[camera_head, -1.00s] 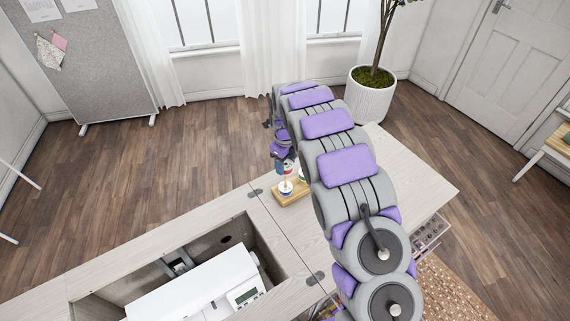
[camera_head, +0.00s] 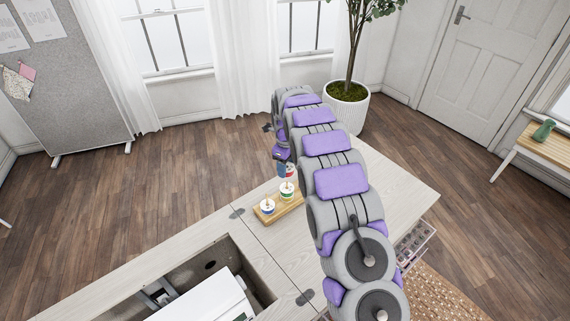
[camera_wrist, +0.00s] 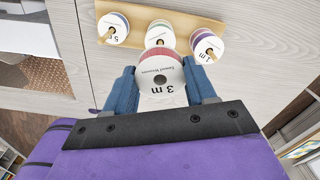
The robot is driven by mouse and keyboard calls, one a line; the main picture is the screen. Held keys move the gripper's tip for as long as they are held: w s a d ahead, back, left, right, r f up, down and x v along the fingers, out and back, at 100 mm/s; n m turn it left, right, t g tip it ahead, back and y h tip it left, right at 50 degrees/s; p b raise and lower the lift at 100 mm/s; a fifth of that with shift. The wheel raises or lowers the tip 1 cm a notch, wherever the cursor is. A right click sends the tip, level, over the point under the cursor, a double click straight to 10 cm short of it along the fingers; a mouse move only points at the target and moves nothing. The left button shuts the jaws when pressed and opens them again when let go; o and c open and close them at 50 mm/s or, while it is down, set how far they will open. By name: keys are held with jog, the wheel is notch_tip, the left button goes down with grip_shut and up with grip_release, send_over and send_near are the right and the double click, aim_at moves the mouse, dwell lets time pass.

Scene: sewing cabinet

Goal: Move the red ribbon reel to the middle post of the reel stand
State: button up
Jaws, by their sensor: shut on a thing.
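The red ribbon reel (camera_wrist: 162,78), white with "3 m" on its face, is between the two blue fingers of my gripper (camera_wrist: 163,92). My gripper is shut on it. In the head view it shows partly beside the blue fingers (camera_head: 282,169), above the far part of the stand. The wooden reel stand (camera_wrist: 182,18) lies on the cabinet top. In the wrist view it bears a left reel (camera_wrist: 113,28) marked "5", a middle reel (camera_wrist: 160,32) with a greenish band, and a right purplish reel (camera_wrist: 207,44) marked "1". The held reel overlaps the middle reel's near edge in the picture.
The cabinet top (camera_head: 372,172) has free room around the stand. A recess with a white sewing machine (camera_head: 205,300) lies at the near left. An open drawer (camera_head: 415,240) juts out at right. A potted tree (camera_head: 345,105) stands beyond the cabinet.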

notch_tip(320, 180, down, 3)
jog(key=shift+r+b, duration=0.15)
jog(key=shift+b, duration=0.3)
jog(key=shift+r+p, duration=0.3)
jog(key=shift+p, duration=0.45)
jog(key=shift+f, duration=2.4)
dwell(0.3)
jog(key=o, duration=1.1)
notch_tip(320, 180, up, 17)
jog(key=p, duration=0.3)
jog(key=shift+r, duration=0.15)
